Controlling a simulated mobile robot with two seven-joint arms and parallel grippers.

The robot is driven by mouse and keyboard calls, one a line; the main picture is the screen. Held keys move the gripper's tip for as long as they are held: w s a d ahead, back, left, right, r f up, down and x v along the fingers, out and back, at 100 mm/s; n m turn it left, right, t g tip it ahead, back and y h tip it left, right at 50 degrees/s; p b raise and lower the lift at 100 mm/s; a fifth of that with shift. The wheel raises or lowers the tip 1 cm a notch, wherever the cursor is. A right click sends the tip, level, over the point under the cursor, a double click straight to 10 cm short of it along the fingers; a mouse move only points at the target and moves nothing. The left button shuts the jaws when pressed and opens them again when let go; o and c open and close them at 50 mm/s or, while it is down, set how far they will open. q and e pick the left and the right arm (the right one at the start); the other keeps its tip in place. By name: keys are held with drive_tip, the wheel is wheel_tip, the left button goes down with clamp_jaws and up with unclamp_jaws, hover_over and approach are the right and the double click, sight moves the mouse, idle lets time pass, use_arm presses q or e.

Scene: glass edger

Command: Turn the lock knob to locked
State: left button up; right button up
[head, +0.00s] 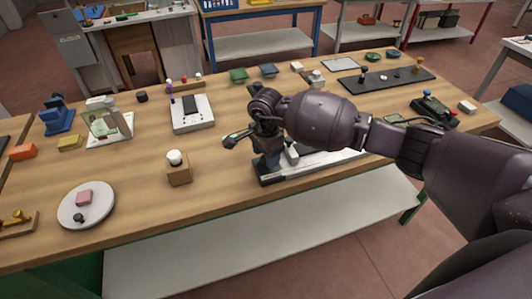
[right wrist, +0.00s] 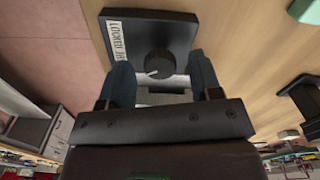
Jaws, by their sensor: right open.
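The black round lock knob (right wrist: 160,63) sits on a dark plate (right wrist: 180,28) in the right wrist view. A white pointer mark on the knob points to the lower left of the picture. A white printed label (right wrist: 117,40) runs along the plate's left side; its small lettering is hard to read. My right gripper (right wrist: 160,82) is open, one finger on each side of the knob, with gaps visible. In the head view my right gripper (head: 267,158) is over the left end of the dark-based device (head: 300,172), hiding the knob. My left gripper is not in view.
A wooden block with a white knob (head: 179,174) stands left of the device. A white plate (head: 87,205) holds a pink block. A grey-white box (head: 192,113) and a black mat (head: 385,81) lie farther back. The front table edge is close to the device.

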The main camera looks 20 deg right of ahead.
drive_tip(key=c, duration=0.9)
drive_tip(key=shift+c, duration=0.2)
